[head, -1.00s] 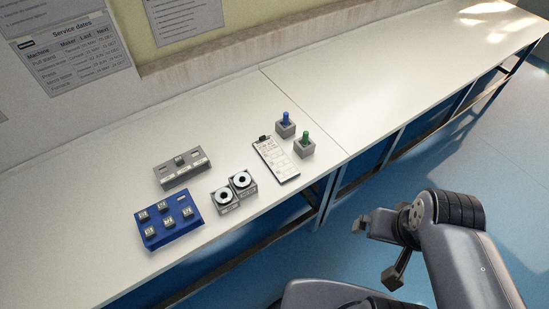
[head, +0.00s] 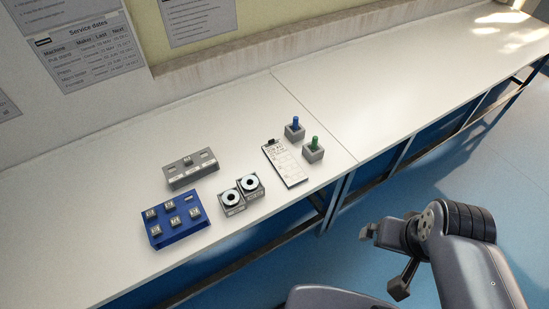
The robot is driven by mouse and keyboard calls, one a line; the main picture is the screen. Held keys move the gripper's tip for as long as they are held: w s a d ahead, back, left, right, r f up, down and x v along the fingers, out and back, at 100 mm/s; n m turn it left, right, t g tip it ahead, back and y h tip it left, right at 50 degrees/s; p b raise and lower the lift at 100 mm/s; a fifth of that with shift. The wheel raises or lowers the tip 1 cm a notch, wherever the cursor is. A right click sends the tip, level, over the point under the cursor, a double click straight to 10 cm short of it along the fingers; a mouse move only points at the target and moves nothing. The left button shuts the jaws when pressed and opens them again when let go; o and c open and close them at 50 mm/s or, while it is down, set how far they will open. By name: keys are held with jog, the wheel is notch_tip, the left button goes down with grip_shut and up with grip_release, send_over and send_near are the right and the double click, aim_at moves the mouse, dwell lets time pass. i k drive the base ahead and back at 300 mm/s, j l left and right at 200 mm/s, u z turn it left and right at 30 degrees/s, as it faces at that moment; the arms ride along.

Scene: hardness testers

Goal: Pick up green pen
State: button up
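The green pen (head: 315,142) stands upright in a small grey block holder (head: 313,154) near the front edge of the white bench. A blue pen (head: 295,121) stands in a similar grey holder (head: 294,133) just behind and to the left. My gripper (head: 383,260) is at the lower right, over the floor in front of the bench and well apart from the green pen. Its two fingers are spread apart with nothing visible between them.
A clipboard with a white sheet (head: 285,164) lies left of the pens. Further left are two grey blocks with round dark-centred tops (head: 231,199), a grey holder (head: 190,170) and a blue tray (head: 175,221) of small blocks. The bench (head: 400,105) to the right is clear.

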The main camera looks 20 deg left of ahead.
aim_at(315, 138)
jog(key=i+j, duration=0.1)
jog(key=i, duration=0.85)
